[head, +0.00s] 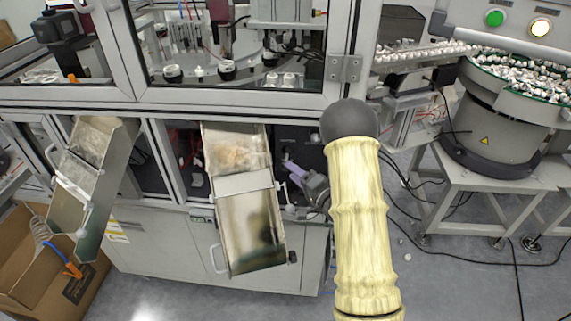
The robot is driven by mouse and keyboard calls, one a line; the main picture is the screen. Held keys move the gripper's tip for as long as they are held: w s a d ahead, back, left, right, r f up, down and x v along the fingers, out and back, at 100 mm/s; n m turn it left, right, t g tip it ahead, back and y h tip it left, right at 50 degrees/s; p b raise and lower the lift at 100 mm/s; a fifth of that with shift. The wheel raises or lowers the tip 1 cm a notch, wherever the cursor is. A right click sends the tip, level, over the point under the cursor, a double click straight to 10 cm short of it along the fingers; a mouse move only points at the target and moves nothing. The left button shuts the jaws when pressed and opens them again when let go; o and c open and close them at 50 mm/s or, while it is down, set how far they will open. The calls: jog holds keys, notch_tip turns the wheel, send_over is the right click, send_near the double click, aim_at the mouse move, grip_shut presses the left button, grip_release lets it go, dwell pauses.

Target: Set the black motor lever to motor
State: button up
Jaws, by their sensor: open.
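A grey-violet motor-like unit (308,183) sits in the dark open bay of the machine, right of the middle metal chute. Small dark parts lie around it, but I cannot make out a black motor lever or its setting. My arm, in a pale yellow sleeve with a dark rounded end, rises in front of the machine just right of this bay and hides part of its right side. My gripper is not visible in the head view.
A metal chute (249,228) slopes out of the machine cabinet (165,250), and another (75,190) stands at left above a cardboard box (22,262). A bowl feeder (490,135) stands on a white table at right. Cables cross the grey floor there.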

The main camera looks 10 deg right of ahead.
aim_at(286, 160)
jog(key=x, duration=0.4)
jog(key=shift+w+a+p, duration=0.15)
jog(key=shift+w+p, duration=0.15)
grip_shut()
